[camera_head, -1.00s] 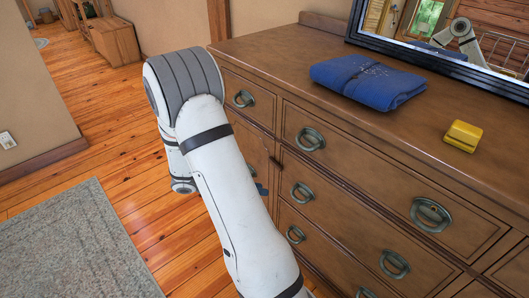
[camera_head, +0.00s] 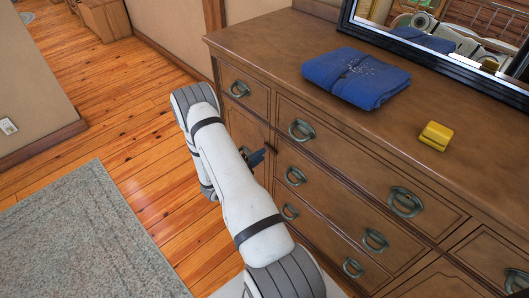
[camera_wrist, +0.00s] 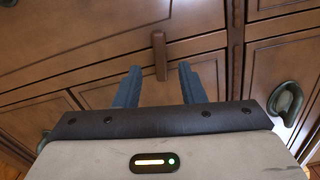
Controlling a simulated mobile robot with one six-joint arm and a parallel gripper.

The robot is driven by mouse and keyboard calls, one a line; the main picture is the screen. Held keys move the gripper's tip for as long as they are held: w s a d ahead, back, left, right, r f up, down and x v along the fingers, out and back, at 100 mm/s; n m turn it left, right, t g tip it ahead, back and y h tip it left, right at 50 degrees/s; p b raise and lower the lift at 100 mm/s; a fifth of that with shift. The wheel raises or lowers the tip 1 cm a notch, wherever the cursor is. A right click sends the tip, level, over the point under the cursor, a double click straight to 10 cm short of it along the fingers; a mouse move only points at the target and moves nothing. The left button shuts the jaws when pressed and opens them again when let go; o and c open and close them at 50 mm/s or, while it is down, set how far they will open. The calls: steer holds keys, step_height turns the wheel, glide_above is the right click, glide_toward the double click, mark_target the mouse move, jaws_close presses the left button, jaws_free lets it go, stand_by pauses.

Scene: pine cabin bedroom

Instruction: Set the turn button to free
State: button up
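The turn button is a small brown wooden bar (camera_wrist: 159,50) on the dresser front, standing about upright in the wrist view. Its lower end shows between my fingertips. My gripper (camera_wrist: 160,68) is open, with one blue-grey finger on each side of the button and visible gaps to it. I cannot tell how far the fingertips are from the front. In the head view my gripper (camera_head: 256,158) is at the dresser's small cupboard door, left of the drawer column, and the button is too small to make out clearly.
The wooden dresser (camera_head: 330,150) has several drawers with ring handles (camera_head: 302,130). A folded blue cloth (camera_head: 355,78), a yellow object (camera_head: 435,135) and a framed mirror (camera_head: 430,53) are on top. Wood floor and a grey rug (camera_head: 85,235) lie to the left.

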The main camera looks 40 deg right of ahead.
mark_target(269, 150)
steer(key=shift+w+d, duration=0.15)
steer(key=shift+d, duration=1.6)
jaws_close()
